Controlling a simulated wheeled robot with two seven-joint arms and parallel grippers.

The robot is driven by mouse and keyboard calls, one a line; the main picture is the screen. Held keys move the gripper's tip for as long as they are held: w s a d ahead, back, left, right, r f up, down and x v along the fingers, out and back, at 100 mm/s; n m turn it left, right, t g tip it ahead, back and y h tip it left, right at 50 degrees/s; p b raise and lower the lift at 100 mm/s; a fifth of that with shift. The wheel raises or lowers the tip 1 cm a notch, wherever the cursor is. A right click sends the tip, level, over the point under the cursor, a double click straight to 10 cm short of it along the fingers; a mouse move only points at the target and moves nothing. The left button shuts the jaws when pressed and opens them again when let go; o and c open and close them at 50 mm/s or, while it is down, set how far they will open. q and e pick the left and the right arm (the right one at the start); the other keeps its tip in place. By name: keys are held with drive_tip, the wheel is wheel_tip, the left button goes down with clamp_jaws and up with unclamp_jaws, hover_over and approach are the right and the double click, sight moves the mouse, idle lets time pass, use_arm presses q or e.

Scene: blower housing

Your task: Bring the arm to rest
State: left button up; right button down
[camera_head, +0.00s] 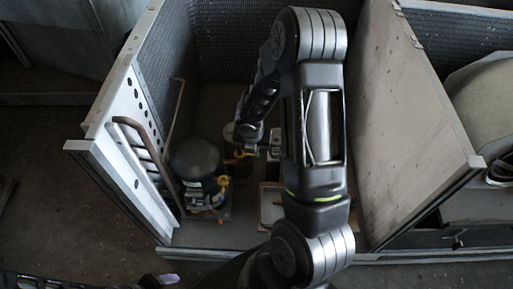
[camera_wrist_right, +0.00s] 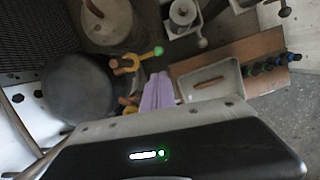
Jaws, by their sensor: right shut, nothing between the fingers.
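My right arm reaches from the bottom of the head view into the open blower housing (camera_head: 128,165). Its dark wrist is near the middle of the housing, and I cannot make out its fingers there. In the right wrist view, the lavender fingers of my right gripper (camera_wrist_right: 157,92) are together with nothing between them. They are over the housing floor, between a dark round compressor (camera_wrist_right: 88,92) and a pale tray (camera_wrist_right: 212,85). The lavender tip of my left gripper (camera_head: 168,278) shows at the bottom edge of the head view; whether it is open is unclear.
The compressor (camera_head: 194,160) stands left of my right arm, beside a bent copper pipe (camera_head: 150,150). A yellow valve fitting (camera_wrist_right: 128,63) is close to my right fingers. A tall panel (camera_head: 410,130) stands close on the arm's right side. Mesh walls enclose the back.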

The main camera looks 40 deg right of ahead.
idle(0.4)
drive_tip(key=s+a+f+m+t+y, duration=0.1)
drive_tip(key=a+f+m+y, duration=0.1)
drive_tip(key=a+m, duration=0.7)
drive_tip(key=a+f+m+y, duration=0.2)
drive_tip(key=a+m+y, duration=0.1)
drive_tip(key=a+m, duration=0.6)
drive_tip(key=s+a+f+m+g+y, duration=0.1)
drive_tip(key=s+a+f+m, duration=0.3)
drive_tip(key=s+a+m, duration=0.5)
drive_tip(key=s+a+g, duration=0.1)
drive_tip(key=s+a, duration=0.3)
drive_tip(key=a, duration=0.2)
drive_tip(key=shift+s, duration=0.4)
